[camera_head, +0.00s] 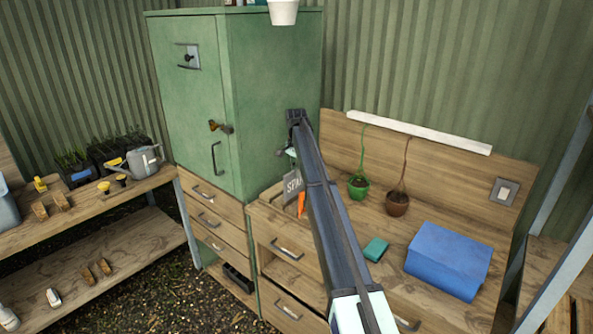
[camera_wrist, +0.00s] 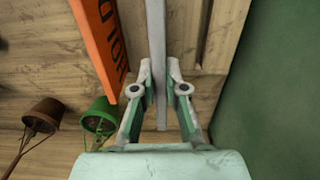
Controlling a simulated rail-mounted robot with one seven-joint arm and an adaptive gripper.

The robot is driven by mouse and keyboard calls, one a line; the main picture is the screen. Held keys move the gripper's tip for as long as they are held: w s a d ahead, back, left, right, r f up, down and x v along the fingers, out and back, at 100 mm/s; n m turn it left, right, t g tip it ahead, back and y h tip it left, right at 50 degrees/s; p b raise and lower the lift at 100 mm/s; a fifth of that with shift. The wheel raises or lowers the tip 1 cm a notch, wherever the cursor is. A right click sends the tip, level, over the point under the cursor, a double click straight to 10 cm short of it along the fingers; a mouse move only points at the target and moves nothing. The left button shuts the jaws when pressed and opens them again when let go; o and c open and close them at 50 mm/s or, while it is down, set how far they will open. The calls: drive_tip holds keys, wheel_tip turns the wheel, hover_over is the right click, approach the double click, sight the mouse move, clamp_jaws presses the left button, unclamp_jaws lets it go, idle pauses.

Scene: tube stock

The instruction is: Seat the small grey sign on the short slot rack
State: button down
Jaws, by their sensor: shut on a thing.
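The small grey sign (camera_head: 292,187) with dark lettering stands upright above the left part of the wooden worktop. My gripper (camera_head: 288,153) is above it, partly hidden behind my arm. In the wrist view, the grey sign (camera_wrist: 158,60) shows edge-on as a thin plate between the two fingers of my gripper (camera_wrist: 160,88), which are shut on it. An orange sign (camera_wrist: 98,38) with dark letters stands close beside it, apart from the fingers; it also shows in the head view (camera_head: 301,204). I cannot clearly make out the short slot rack.
A green cabinet (camera_head: 275,110) rises just left of the worktop.

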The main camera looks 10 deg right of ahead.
sight(297, 180)
drive_tip(key=shift+f+b, duration=0.6)
drive_tip(key=shift+f, duration=1.5)
drive_tip(key=shift+f, duration=0.2)
drive_tip(key=c, duration=1.1)
unclamp_jaws()
drive_tip(key=shift+c, duration=0.2)
drive_tip(key=shift+r, duration=0.1)
wheel_tip(297, 180, up, 12)
drive_tip(key=shift+f, duration=0.1)
